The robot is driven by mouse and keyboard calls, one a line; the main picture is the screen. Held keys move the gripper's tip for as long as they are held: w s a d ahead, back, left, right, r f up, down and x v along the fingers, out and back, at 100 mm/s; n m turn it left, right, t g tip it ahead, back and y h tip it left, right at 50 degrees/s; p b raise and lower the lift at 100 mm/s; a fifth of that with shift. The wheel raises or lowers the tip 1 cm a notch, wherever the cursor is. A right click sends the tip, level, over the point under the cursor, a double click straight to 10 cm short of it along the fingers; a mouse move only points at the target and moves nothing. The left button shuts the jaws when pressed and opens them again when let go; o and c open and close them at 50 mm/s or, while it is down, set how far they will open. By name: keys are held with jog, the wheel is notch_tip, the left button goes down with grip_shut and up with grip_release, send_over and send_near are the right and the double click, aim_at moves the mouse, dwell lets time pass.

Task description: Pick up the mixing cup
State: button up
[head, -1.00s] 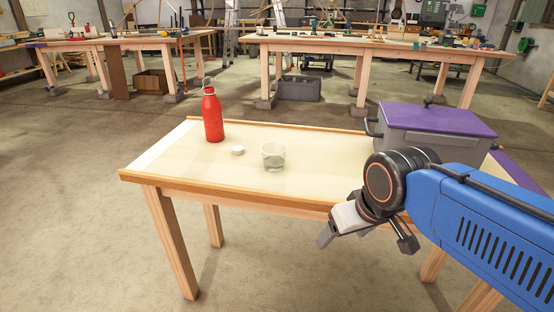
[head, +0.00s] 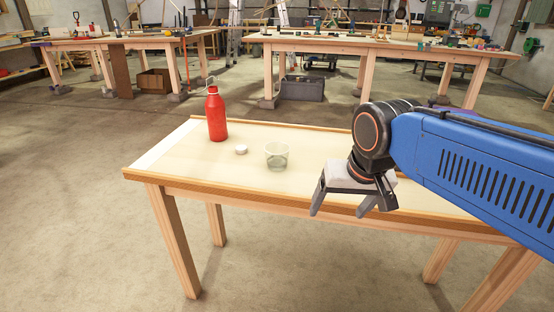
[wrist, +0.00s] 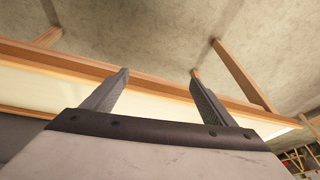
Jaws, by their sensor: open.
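The mixing cup (head: 277,156) is a small clear cup standing upright on the light wooden table (head: 180,165), near the middle of its visible top. My gripper (head: 338,212) is open and empty, to the right of the cup and nearer to me, in front of the table's front edge. Its two grey fingers point downward, apart from the cup. In the wrist view my gripper (wrist: 160,75) has its fingers spread with nothing between them; the table edge (wrist: 155,88) runs behind them. The cup does not show in the wrist view.
A red bottle (head: 216,115) with a loop on top stands left of the cup towards the back. A small white round lid-like piece (head: 241,149) lies between them. My arm hides the table's right part. Other workbenches (head: 370,48) stand far behind.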

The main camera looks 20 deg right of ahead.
jog(key=w+a+r+m+g, duration=0.2)
jog(key=w+a+r+m, duration=0.1)
jog(key=w+r+m, duration=0.9)
notch_tip(320, 180, up, 4)
jog(key=m+g, duration=0.2)
jog(key=m, duration=0.6)
send_over(277, 152)
jog(key=s+a, duration=0.1)
jog(key=s, duration=0.2)
notch_tip(277, 152, down, 16)
jog(key=shift+f, duration=0.1)
jog(key=c, duration=1.1)
